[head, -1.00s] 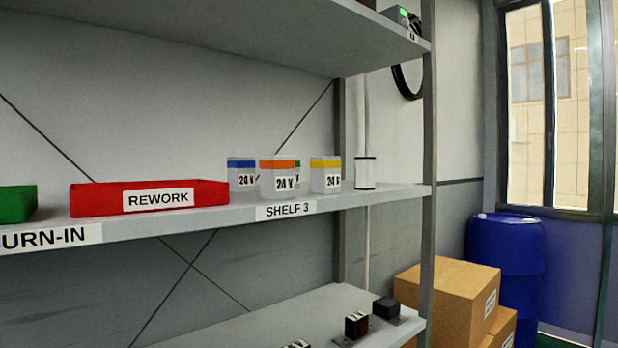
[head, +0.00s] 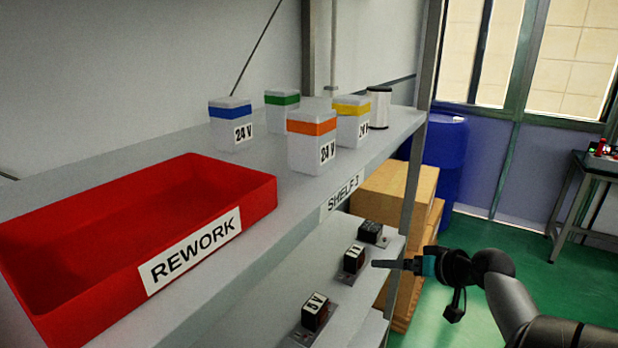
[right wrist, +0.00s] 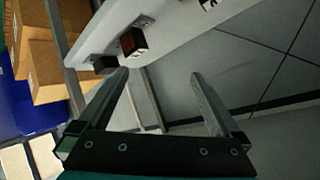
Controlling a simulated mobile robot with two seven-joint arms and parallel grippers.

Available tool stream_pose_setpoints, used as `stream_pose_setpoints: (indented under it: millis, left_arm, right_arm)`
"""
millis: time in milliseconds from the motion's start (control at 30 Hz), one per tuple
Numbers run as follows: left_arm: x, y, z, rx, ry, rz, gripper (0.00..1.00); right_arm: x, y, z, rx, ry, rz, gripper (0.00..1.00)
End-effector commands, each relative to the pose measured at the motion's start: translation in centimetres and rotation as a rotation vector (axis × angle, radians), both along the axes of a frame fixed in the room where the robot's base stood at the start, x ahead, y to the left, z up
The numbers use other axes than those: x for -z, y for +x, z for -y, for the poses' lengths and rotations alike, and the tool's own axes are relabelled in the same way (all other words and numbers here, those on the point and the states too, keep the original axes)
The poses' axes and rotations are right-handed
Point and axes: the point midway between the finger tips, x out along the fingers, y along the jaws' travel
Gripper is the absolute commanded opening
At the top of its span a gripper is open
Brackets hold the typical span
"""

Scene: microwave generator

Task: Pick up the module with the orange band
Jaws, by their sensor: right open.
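The module with the orange band (head: 312,143) is a white box marked 24 V. It stands upright near the front edge of the middle shelf in the head view. Modules with a blue band (head: 231,124), a green band (head: 282,111) and a yellow band (head: 351,122) stand around it; the yellow one is partly hidden behind it. My right gripper (head: 385,264) is below and to the right of the shelf, apart from the modules. In the right wrist view its fingers (right wrist: 160,92) are spread with nothing between them. My left gripper is not in view.
A red REWORK bin (head: 130,235) sits left of the modules. The lower shelf (head: 275,320) holds several dark modules, one near my right gripper. A shelf post (head: 412,190), cardboard boxes (head: 395,190) and a blue barrel (head: 443,150) stand to the right.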

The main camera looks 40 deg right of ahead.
Motion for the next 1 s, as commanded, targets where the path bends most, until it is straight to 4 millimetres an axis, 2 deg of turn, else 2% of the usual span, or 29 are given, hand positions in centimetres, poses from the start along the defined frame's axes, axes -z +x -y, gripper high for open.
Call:
stream_pose_setpoints:
  millis: [33, 67, 100, 200, 300, 400, 533, 667, 1000]
  left_arm:
    - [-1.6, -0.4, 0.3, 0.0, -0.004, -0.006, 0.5]
    - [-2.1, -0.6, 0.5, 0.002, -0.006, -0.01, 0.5]
    - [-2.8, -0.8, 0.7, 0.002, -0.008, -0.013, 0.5]
    - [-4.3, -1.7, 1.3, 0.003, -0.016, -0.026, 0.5]
    - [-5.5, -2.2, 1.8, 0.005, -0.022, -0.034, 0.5]
    - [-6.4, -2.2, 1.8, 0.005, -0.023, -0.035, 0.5]
    - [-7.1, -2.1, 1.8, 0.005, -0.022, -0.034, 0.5]
    - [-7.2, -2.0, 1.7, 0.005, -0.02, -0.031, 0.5]
    - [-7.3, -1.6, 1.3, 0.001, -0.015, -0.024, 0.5]
  right_arm:
    - [-6.4, 0.2, -0.3, -0.047, -0.036, 0.067, 1.0]
    - [-9.5, 0.1, -0.7, -0.079, -0.056, 0.104, 1.0]
    - [-13.4, -0.1, -1.5, -0.124, -0.084, 0.147, 1.0]
    - [-22.1, -1.2, -4.4, -0.25, -0.169, 0.234, 1.0]
    - [-28.4, -2.7, -8.0, -0.375, -0.263, 0.286, 1.0]
    - [-32.3, -4.2, -11.1, -0.478, -0.345, 0.306, 1.0]
    - [-34.7, -5.6, -13.9, -0.565, -0.417, 0.311, 1.0]
    - [-35.2, -5.8, -15.0, -0.6, -0.443, 0.31, 1.0]
    - [-33.8, -1.7, -16.3, -0.602, -0.444, 0.311, 1.0]
